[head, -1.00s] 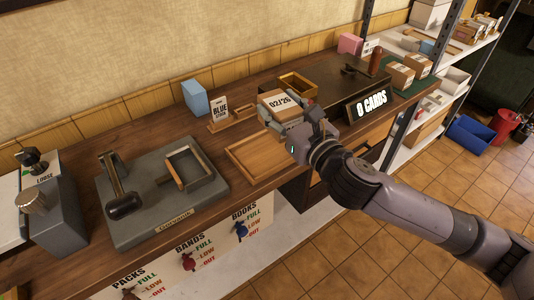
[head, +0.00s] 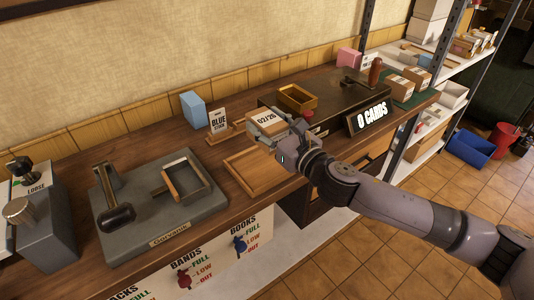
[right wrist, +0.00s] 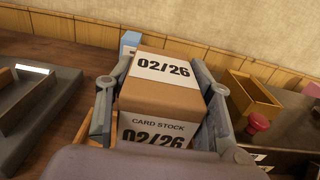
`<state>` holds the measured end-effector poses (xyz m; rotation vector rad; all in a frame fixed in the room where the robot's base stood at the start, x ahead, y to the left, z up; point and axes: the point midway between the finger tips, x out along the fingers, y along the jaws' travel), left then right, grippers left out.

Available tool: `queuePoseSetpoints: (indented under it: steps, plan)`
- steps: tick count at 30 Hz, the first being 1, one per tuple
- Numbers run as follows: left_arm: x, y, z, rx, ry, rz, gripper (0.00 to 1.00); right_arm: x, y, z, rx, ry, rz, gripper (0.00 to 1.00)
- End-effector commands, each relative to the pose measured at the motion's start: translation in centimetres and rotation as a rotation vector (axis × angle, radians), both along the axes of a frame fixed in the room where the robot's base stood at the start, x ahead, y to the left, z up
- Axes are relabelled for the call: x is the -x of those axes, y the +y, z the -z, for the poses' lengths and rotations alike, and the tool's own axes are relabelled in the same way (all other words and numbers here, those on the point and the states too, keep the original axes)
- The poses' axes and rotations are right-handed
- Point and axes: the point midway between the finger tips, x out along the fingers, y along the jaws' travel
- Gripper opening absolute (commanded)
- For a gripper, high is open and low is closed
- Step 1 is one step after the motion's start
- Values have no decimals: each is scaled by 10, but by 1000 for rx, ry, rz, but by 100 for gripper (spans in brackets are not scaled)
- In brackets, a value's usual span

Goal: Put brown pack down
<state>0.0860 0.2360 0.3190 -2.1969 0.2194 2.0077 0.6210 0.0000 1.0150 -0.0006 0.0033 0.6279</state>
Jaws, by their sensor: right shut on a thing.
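A brown pack (head: 268,121) with a white band reading "02/26" is between the fingers of my right gripper (head: 273,128). In the right wrist view the pack (right wrist: 163,95) shows its top and a front label "CARD STOCK 02/26". A gripper finger (right wrist: 163,105) lies along each side of it, and it looks roughly level. In the head view the pack is over the back of a shallow wooden tray (head: 252,177) on the counter. The tray looks empty where it shows. I cannot tell how high the pack is above it. My left gripper is not in view.
A "BLUE STOCK" sign (head: 219,121) and a blue block (head: 194,110) stand behind left. A grey press (head: 150,232) is at left. Brown packs (head: 400,87) sit on a green mat further right.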

Motion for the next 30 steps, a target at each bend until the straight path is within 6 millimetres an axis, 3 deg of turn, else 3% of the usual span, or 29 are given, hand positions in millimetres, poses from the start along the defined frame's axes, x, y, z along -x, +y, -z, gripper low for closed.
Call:
queuePoseSetpoints:
  steps: [3,8,15,29,30]
  plan:
    - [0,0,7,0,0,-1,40,0,0,24,-3,1,0,11]
    - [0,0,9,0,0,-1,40,0,1,36,-3,-3,-1,11]
    - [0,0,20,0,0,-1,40,0,0,71,-3,1,1,11]
    - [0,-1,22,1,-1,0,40,0,0,80,-2,-2,-1,11]
    - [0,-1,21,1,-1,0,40,0,0,80,-1,-2,0,50]
